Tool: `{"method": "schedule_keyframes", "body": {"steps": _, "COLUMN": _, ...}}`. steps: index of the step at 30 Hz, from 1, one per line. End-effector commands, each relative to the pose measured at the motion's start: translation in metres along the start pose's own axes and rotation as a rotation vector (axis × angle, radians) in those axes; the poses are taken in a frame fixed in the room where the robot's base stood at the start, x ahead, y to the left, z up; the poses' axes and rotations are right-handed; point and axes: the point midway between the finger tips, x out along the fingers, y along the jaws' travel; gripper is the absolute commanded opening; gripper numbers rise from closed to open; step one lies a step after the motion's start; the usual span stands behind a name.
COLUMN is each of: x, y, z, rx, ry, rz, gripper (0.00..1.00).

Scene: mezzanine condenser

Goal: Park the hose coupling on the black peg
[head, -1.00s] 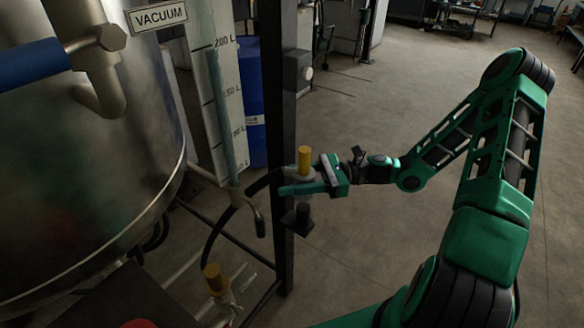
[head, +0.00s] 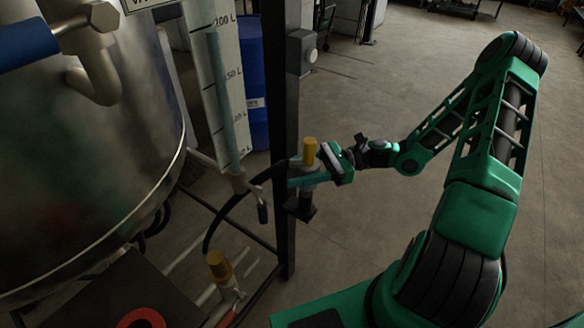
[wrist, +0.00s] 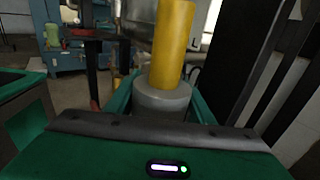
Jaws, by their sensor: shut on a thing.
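The hose coupling has a yellow upper end (head: 310,151) and a grey collar. My gripper (head: 308,180) is shut around the collar and holds it upright beside the dark post. The wrist view shows the yellow end (wrist: 173,45) rising above the grey collar (wrist: 163,98) between my fingers. A black hose (head: 258,179) runs left from the coupling and bends down. The black peg's dark bracket (head: 300,209) juts from the post just under the coupling. The coupling and my gripper hide the peg's upper part, so I cannot tell whether the coupling touches it.
The dark upright post (head: 282,100) stands just left of my gripper. A steel tank (head: 90,170) and a scaled sight gauge (head: 222,80) are further left. A second yellow-topped fitting (head: 218,265) is low down. Open floor (head: 380,90) lies to the right.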

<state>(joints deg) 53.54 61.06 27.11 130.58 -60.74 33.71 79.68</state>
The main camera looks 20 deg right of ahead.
Motion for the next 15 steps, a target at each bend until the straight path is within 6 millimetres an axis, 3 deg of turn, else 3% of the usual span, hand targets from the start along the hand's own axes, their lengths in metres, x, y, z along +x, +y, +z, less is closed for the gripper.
{"method": "schedule_keyframes", "body": {"steps": 15, "x": 0.004, "y": 0.001, "z": -0.036, "rx": -0.001, "ry": -0.002, "rz": 0.007, "gripper": 0.12}}
